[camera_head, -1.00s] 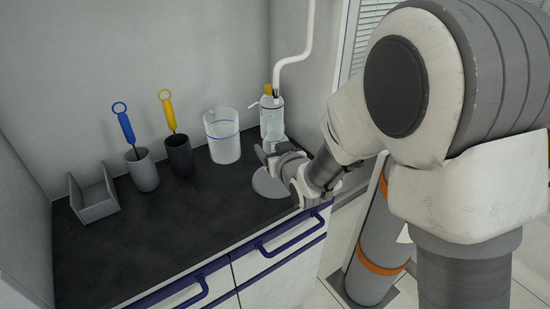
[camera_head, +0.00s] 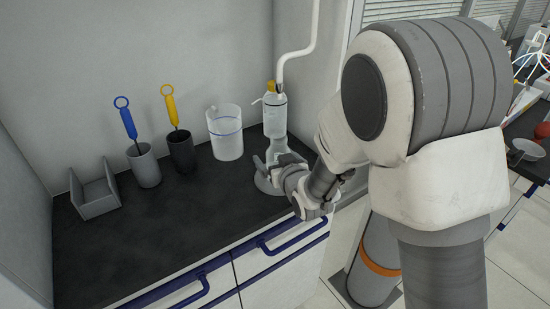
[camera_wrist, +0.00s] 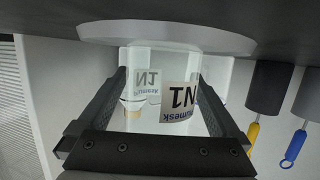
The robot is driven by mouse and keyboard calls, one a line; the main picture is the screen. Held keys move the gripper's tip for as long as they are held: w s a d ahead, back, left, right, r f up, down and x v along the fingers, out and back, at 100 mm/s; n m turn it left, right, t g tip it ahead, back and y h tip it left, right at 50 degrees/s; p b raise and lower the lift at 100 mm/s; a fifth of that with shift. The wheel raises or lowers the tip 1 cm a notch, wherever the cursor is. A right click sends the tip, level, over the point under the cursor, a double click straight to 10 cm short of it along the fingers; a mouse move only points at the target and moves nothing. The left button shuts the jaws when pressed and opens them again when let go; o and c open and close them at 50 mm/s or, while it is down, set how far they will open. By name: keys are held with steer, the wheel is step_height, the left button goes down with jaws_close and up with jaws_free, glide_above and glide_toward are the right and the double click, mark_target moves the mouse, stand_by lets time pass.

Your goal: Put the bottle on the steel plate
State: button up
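The clear bottle (camera_wrist: 165,75) with an N1 label is between the two fingers of my gripper (camera_wrist: 162,75) in the wrist view, which is upside down. The fingertips lie close against its sides, and my gripper looks shut on it. Its base is at the round grey steel plate (camera_wrist: 100,32), seemingly resting on it; a small gap cannot be ruled out. In the head view the plate (camera_head: 266,187) sits partly under my gripper (camera_head: 268,163), near the counter's right end. My gripper and wrist hide much of the bottle there.
A yellow-capped bottle (camera_head: 275,112) and a white pipe (camera_head: 303,48) are close behind my gripper. A clear beaker (camera_head: 225,135), two dark cups (camera_head: 144,168) (camera_head: 181,153) with tools and a grey tray (camera_head: 95,190) stand to the left. The front of the counter (camera_head: 170,230) is clear.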

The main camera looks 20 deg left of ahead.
steer(key=shift+r, duration=0.25)
steer(key=v, duration=0.9)
steer(key=shift+s+d+f, duration=0.1)
steer(key=shift+s+d+b, duration=0.1)
steer(key=shift+s+b, duration=0.15)
steer(key=shift+b, duration=0.6)
steer(key=b+v, duration=0.2)
steer(key=shift+b, duration=0.35)
steer(key=s+d+r+m+g+h, duration=0.2)
steer(key=s+d+m+h, duration=0.15)
steer(key=d, duration=0.65)
steer(key=s+d+r+m+g+h, duration=0.15)
steer(key=s+d+h, duration=0.25)
steer(key=d, duration=0.6)
steer(key=s+d+r+m+g, duration=0.1)
steer(key=s+d+m+g, duration=0.1)
steer(key=s, duration=0.8)
steer(key=d+g+h, duration=0.1)
steer(key=d, duration=0.1)
steer(key=shift+s+d, duration=0.2)
steer(key=shift+d, duration=0.15)
